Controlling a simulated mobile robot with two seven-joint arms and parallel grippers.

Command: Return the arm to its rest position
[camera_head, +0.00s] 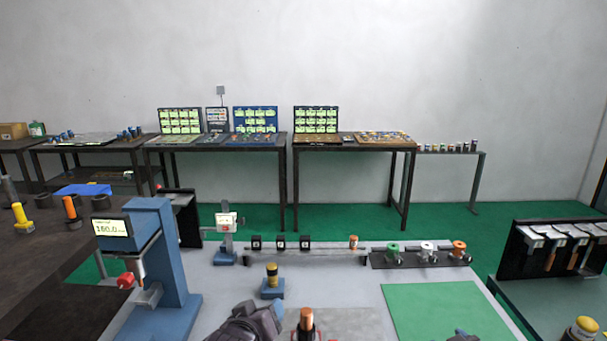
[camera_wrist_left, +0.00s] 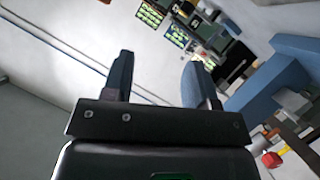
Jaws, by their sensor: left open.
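My left gripper (camera_head: 258,320) shows at the bottom edge of the head view, dark and partly cut off. In the left wrist view its two fingers (camera_wrist_left: 160,82) stand apart with nothing between them. They point toward the pale wall, with the blue press-like device (camera_wrist_left: 275,75) off to the right. A copper-topped dark cylinder (camera_head: 306,322) stands just right of the gripper in the head view; I see no contact between them. A small dark piece (camera_head: 465,336) at the bottom edge may be the tip of my right gripper; its jaws are not visible.
The blue device with a lit display (camera_head: 110,228) stands left on the grey table (camera_head: 340,275). A small blue stand (camera_head: 272,288) holds a yellow-topped cylinder. Behind are a rail (camera_head: 310,254) and several spools (camera_head: 427,250).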

